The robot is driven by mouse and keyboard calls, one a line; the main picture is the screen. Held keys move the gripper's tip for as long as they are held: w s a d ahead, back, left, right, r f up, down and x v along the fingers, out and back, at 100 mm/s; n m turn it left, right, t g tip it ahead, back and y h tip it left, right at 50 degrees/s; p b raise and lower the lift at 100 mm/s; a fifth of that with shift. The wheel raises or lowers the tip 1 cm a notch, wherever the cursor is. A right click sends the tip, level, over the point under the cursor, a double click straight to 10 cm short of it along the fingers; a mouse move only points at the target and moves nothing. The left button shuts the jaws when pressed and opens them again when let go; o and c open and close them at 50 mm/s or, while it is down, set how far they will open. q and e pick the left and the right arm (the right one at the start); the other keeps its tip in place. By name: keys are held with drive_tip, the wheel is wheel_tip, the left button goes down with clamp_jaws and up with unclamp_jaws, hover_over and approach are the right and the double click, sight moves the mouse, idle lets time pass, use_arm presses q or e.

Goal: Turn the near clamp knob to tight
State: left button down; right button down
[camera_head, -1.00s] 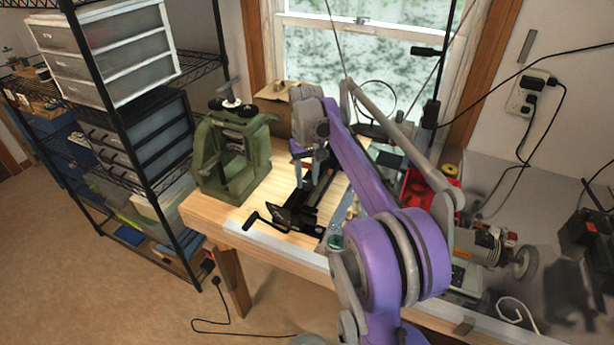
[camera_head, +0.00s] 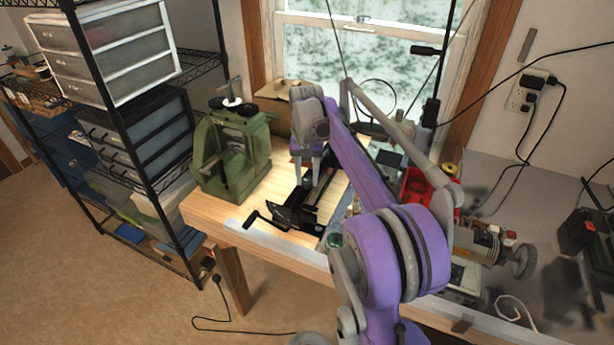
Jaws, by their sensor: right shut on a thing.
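A black metal clamp fixture (camera_head: 291,216) with a crank-like handle at its left lies on the wooden bench top. My right gripper (camera_head: 306,178) points down over the back part of this fixture. Its two grey fingers stand on either side of a small dark part, which I take to be the near clamp knob, and are shut on it. The knob is mostly hidden between the fingers, so its shape and any marking do not show. My left gripper is not in view.
A green press (camera_head: 232,155) stands on the bench left of the fixture. A cardboard box (camera_head: 273,107) is behind it. A red bin (camera_head: 416,186) and a grinder-like machine (camera_head: 485,246) are to the right. A black wire shelf rises at the left.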

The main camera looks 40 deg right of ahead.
sight(306, 182)
drive_tip(key=c, duration=0.5)
unclamp_jaws()
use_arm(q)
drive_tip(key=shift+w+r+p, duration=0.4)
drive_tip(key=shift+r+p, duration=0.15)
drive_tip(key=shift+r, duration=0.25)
use_arm(e)
wheel_tip(306, 182, up, 11)
drive_tip(key=shift+a+f, duration=0.1)
